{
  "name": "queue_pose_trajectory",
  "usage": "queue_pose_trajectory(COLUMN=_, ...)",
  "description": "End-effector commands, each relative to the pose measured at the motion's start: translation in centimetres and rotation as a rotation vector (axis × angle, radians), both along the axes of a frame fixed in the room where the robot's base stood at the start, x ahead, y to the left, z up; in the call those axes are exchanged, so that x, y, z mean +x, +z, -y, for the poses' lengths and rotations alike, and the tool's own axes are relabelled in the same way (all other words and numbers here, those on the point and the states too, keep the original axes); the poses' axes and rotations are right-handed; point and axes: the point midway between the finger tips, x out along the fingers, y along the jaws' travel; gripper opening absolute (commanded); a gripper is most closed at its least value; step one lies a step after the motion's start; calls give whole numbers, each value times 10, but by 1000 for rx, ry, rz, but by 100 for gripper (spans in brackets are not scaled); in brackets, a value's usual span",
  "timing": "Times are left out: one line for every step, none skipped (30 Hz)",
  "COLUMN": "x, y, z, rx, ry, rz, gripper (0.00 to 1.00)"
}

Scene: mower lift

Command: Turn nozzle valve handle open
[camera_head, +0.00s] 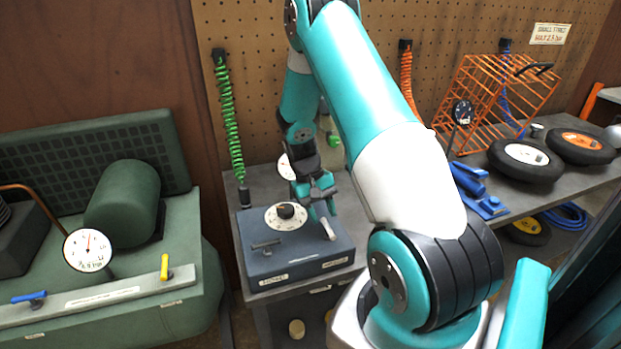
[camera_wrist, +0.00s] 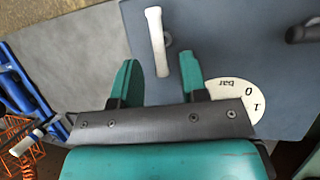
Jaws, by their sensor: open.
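A white lever handle (camera_head: 328,228) sits at the right side of the top of a blue-grey control box (camera_head: 300,262). I take it for the nozzle valve handle, though the label below it is too small to read surely. In the wrist view the handle (camera_wrist: 157,42) points up the picture, and its lower end shows between my fingertips. My gripper (camera_head: 318,198) is open and empty, over the box's right part. In the wrist view its teal fingers (camera_wrist: 161,82) stand on either side of the handle's lower end. Contact cannot be told.
A black lever (camera_head: 266,244) is on the box's left, with a white dial and black knob (camera_head: 286,212) between the levers. A green tank with a gauge (camera_head: 88,250) stands left. An orange wire rack (camera_head: 495,100) and wheels (camera_head: 526,160) are on the right bench.

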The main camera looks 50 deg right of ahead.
Motion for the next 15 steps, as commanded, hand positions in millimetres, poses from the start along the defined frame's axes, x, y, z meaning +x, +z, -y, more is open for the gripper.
queue_pose_trajectory(x=7, y=10, z=1, rx=-4, ry=2, rz=7, gripper=40)
queue_pose_trajectory(x=10, y=18, z=1, rx=-3, ry=1, rz=7, gripper=40)
queue_pose_trajectory(x=15, y=27, z=2, rx=-4, ry=2, rz=7, gripper=40)
queue_pose_trajectory(x=18, y=34, z=2, rx=-5, ry=2, rz=8, gripper=40)
queue_pose_trajectory(x=21, y=41, z=2, rx=-4, ry=2, rz=7, gripper=40)
queue_pose_trajectory(x=26, y=51, z=3, rx=-5, ry=2, rz=8, gripper=40)
queue_pose_trajectory(x=29, y=58, z=3, rx=-4, ry=2, rz=7, gripper=40)
queue_pose_trajectory(x=32, y=65, z=3, rx=-4, ry=2, rz=7, gripper=40)
queue_pose_trajectory(x=36, y=73, z=3, rx=-4, ry=1, rz=6, gripper=40)
queue_pose_trajectory(x=39, y=80, z=4, rx=-3, ry=1, rz=5, gripper=40)
queue_pose_trajectory(x=41, y=85, z=4, rx=-4, ry=1, rz=6, gripper=40)
queue_pose_trajectory(x=44, y=92, z=4, rx=-3, ry=1, rz=5, gripper=40)
queue_pose_trajectory(x=46, y=97, z=4, rx=-1, ry=2, rz=5, gripper=40)
queue_pose_trajectory(x=49, y=102, z=4, rx=-2, ry=2, rz=4, gripper=40)
queue_pose_trajectory(x=51, y=107, z=5, rx=-3, ry=1, rz=4, gripper=40)
